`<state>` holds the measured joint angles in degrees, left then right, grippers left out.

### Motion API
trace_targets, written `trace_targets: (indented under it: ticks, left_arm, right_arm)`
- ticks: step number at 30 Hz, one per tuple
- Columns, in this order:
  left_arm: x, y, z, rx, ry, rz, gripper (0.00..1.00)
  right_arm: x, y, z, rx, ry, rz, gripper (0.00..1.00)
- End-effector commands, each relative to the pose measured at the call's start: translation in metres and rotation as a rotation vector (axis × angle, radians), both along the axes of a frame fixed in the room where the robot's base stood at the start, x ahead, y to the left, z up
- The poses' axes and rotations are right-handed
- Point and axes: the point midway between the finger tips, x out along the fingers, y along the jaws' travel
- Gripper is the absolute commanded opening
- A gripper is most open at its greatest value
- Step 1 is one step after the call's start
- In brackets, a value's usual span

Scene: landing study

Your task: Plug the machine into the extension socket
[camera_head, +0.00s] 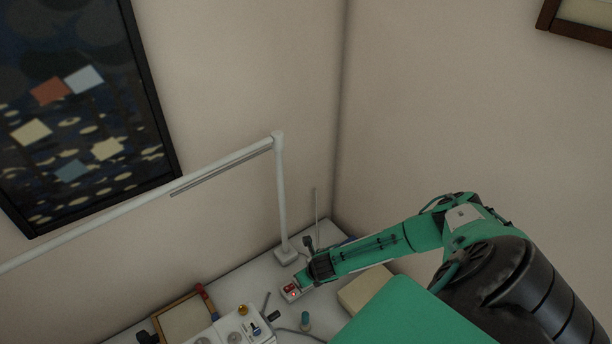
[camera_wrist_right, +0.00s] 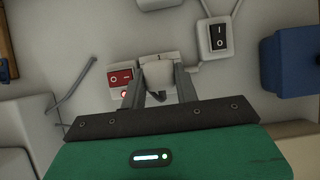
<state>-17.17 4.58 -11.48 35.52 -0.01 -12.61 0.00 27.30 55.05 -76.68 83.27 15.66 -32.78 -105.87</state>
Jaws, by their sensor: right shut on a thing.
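The extension socket (camera_head: 290,295) lies on the desk and has a red switch with a lit red light. In the right wrist view the extension socket (camera_wrist_right: 116,92) is just left of the fingers. My right gripper (camera_wrist_right: 159,72) is shut on a white plug (camera_wrist_right: 158,77), which sits right beside the red switch. I cannot tell whether its pins are in the socket. In the head view my right gripper (camera_head: 303,284) is low over the socket's far end and hides the plug. A white machine (camera_head: 234,328) with knobs stands at the bottom edge. My left gripper is not in view.
A white lamp (camera_head: 285,257) stands behind the socket. A wooden-framed tray (camera_head: 186,318), a teal-capped bottle (camera_head: 305,320) and a cream box (camera_head: 366,287) are nearby.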

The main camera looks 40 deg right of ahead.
Motion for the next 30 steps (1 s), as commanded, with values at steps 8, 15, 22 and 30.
trace_targets:
  ticks: [8,15,22,30]
  left_arm:
    - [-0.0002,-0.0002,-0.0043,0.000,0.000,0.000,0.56]
    - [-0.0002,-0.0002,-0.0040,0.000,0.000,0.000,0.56]
    - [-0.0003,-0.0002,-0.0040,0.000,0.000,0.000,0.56]
    - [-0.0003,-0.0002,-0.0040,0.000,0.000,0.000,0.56]
  right_arm:
    - [0.0000,0.0001,-0.0064,0.000,0.000,0.000,0.09]
    - [-0.0001,0.0001,-0.0063,0.000,0.000,0.000,0.09]
    - [-0.0001,0.0001,-0.0067,0.000,0.000,0.000,0.09]
    - [-0.0002,0.0002,-0.0082,0.001,0.000,0.000,0.34]
